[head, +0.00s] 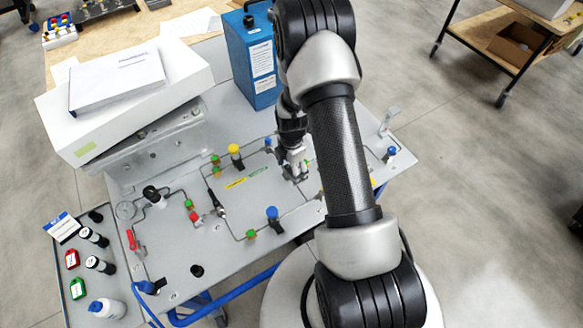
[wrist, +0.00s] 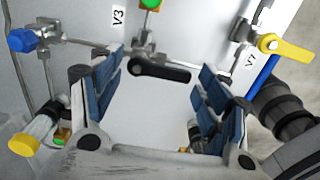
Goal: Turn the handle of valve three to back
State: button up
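The black lever handle (wrist: 162,70) of valve three is in the upper middle of the wrist view, beside the V3 label (wrist: 118,15). It extends from its pivot at the left toward the right of that view. My gripper (wrist: 160,88) is open, with its blue-padded fingers on either side of the handle and a gap to each end. No contact is visible. In the head view my gripper (head: 296,172) is low over the right part of the grey panel (head: 225,262), and I cannot make out this handle there.
A yellow lever (wrist: 285,46) by the V7 label stands at the right, a blue knob (wrist: 22,40) and yellow knob (wrist: 25,140) at the left. A green knob (wrist: 150,3) is just above the handle. A blue box (head: 250,60) stands behind my arm.

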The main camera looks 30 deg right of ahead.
jog(key=c, duration=0.7)
